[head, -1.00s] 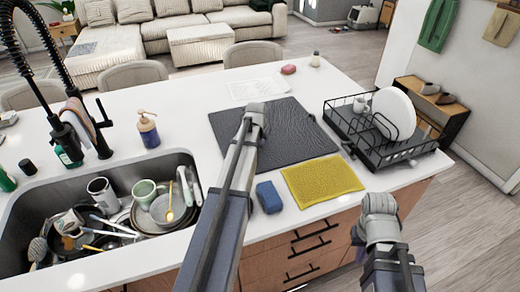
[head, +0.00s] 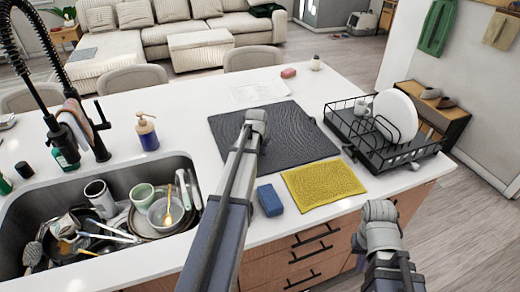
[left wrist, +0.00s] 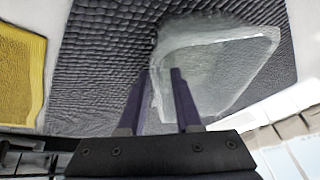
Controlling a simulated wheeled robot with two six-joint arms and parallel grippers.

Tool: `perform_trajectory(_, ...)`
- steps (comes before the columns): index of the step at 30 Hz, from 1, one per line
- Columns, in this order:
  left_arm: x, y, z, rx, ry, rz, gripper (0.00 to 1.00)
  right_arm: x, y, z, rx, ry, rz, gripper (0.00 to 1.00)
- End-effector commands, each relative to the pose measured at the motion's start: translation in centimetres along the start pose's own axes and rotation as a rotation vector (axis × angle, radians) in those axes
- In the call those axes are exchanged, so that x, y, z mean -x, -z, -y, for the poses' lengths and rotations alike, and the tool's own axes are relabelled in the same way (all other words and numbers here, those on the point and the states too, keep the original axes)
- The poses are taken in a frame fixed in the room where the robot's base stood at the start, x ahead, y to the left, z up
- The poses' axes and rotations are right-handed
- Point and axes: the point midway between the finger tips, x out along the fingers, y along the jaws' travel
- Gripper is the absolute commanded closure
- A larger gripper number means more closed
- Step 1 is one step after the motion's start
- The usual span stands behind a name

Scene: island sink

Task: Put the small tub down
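The small tub (left wrist: 225,75) is a clear, see-through container in the left wrist view, in front of the dark textured mat (left wrist: 100,60). My left gripper (left wrist: 158,85) has its two fingers close on either side of the tub's near wall and appears shut on it. In the head view my left gripper (head: 256,122) is over the dark mat (head: 295,128), and the tub is hidden behind my arm. I cannot tell whether the tub touches the mat. My right gripper (head: 378,212) is in front of the counter's near edge; its fingers are not clear.
A yellow cloth (head: 322,184) and a blue sponge (head: 269,200) lie in front of the mat. A black dish rack (head: 385,150) with a white plate stands right. The sink (head: 25,208) at left is full of dishes. Bare counter lies left of the mat.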

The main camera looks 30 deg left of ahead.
Motion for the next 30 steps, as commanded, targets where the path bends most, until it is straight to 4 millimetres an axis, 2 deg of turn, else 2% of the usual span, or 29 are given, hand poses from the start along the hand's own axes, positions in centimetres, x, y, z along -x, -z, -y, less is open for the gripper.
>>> perform_trajectory(7,0.4,0.2,0.1,0.0,0.0,0.0,0.67,0.5,0.0,0.0,0.0,0.0,0.0,1.0)
perform_trajectory(11,1.4,0.2,0.1,0.0,0.0,0.0,0.67,1.4,-0.1,-0.1,0.0,0.0,0.0,1.0)
perform_trajectory(17,4.0,0.2,0.1,0.0,0.0,0.0,0.67,3.7,-0.2,-0.3,0.0,0.0,0.0,1.0)
perform_trajectory(30,11.0,0.2,0.1,0.0,0.0,0.0,0.67,10.1,-0.6,-1.0,0.002,0.0,0.0,1.0)
